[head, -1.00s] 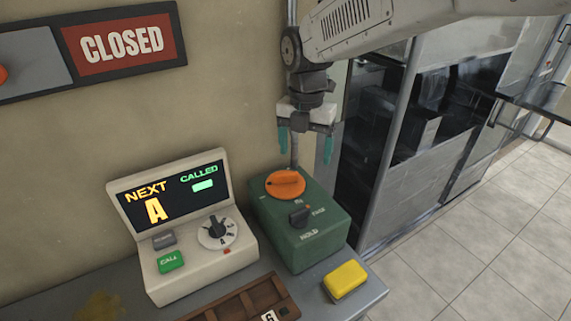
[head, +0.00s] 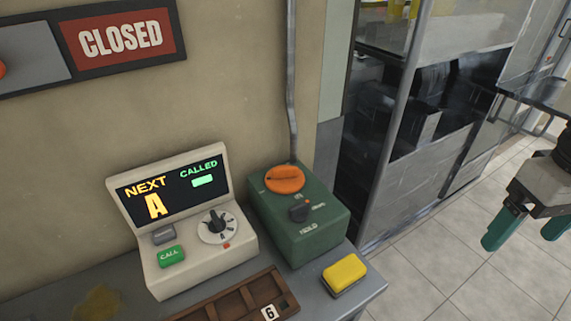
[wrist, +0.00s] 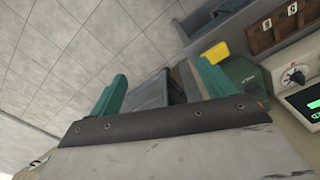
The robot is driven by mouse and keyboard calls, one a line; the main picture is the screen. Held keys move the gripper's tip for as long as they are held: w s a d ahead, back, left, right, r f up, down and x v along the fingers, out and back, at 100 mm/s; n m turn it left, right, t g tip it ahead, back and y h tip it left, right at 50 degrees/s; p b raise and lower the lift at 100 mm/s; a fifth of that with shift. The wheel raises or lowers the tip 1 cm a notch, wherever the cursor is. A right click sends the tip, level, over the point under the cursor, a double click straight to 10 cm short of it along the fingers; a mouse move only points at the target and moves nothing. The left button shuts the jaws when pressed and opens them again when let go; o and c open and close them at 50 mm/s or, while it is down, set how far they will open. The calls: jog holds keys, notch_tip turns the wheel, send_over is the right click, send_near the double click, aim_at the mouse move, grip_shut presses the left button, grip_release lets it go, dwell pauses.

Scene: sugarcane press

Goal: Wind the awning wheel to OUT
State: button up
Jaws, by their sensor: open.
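A green box (head: 313,238) stands on the counter in the head view. An orange round knob (head: 284,178) with a raised grip bar sits on its top, and a small black lever knob (head: 300,211) is nearer its front. HOLD is printed on the box; the other small labels are hard to read and I cannot make out OUT. I cannot tell for sure that the orange knob is the awning wheel. My gripper (head: 524,236) is open and empty at the right edge, well away from the box. The wrist view shows its green fingers (wrist: 162,75) apart and the green box (wrist: 238,72) beyond.
Left of the box is a beige console (head: 200,255) with a screen and dial. A yellow block (head: 344,276) and a brown compartment tray (head: 238,297) are on the counter (head: 368,287). A CLOSED sign (head: 122,38) and a grey pipe (head: 291,90) are on the wall. Open floor lies right.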

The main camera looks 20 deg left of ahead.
jog(key=s+d+m, duration=0.3)
jog(key=n, duration=0.4)
send_over(285, 168)
notch_tip(285, 168, down, 7)
jog(key=shift+s+d+f, duration=0.1)
jog(key=shift+d+f, duration=0.05)
jog(key=shift+a+f, duration=0.2)
jog(key=shift+f, duration=0.1)
jog(key=shift+m, duration=0.3)
notch_tip(285, 168, down, 7)
jog(key=shift+d+f, duration=0.1)
jog(key=c, duration=1)
